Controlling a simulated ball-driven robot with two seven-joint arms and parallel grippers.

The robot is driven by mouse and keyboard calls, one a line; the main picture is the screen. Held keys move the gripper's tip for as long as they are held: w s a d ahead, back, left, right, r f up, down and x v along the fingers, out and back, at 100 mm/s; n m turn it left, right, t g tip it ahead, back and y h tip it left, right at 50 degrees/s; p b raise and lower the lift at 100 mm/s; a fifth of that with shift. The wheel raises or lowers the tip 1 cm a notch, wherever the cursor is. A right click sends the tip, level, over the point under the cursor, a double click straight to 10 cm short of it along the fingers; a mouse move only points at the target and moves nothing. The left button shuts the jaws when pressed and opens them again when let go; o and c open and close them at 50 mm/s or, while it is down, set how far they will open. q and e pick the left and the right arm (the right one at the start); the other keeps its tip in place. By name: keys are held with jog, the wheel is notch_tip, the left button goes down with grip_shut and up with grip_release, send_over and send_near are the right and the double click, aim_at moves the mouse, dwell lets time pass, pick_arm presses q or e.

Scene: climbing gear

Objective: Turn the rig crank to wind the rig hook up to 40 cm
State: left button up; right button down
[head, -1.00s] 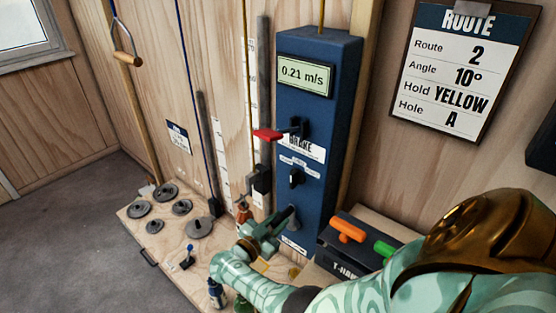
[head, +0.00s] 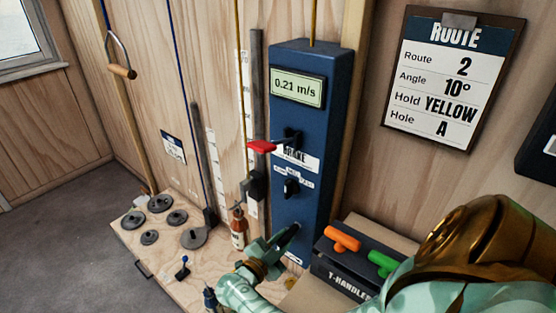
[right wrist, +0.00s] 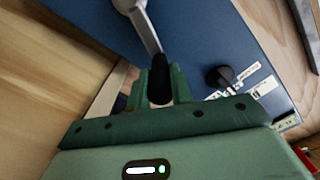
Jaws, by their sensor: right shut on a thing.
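The blue rig box (head: 315,150) stands against the wooden wall, with a display reading 0.21 m/s (head: 297,87) and a red brake lever (head: 262,147). My right gripper (head: 277,243) is low at the front of the box. In the right wrist view, its green fingers (right wrist: 160,88) are shut around the black grip of the crank (right wrist: 159,75). The crank's silver arm (right wrist: 144,28) runs up from the grip. A dark block (head: 254,186) hangs at the yellow cord beside a white scale; I cannot tell whether it is the rig hook. My left gripper is out of view.
An amber bottle (head: 239,230) stands below the block. Several grey weight discs (head: 194,237) lie on the wooden platform. A dark T-handle box (head: 340,274) with an orange handle (head: 342,238) and a green handle (head: 383,263) is right of the rig box, near my right arm.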

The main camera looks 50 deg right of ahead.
jog(key=shift+s+f, duration=0.25)
jog(key=shift+s, duration=0.15)
jog(key=shift+s+f, duration=0.25)
jog(key=shift+s, duration=0.15)
jog(key=c, duration=1.4)
grip_release()
jog(key=shift+o, duration=0.7)
jog(key=shift+w, duration=0.1)
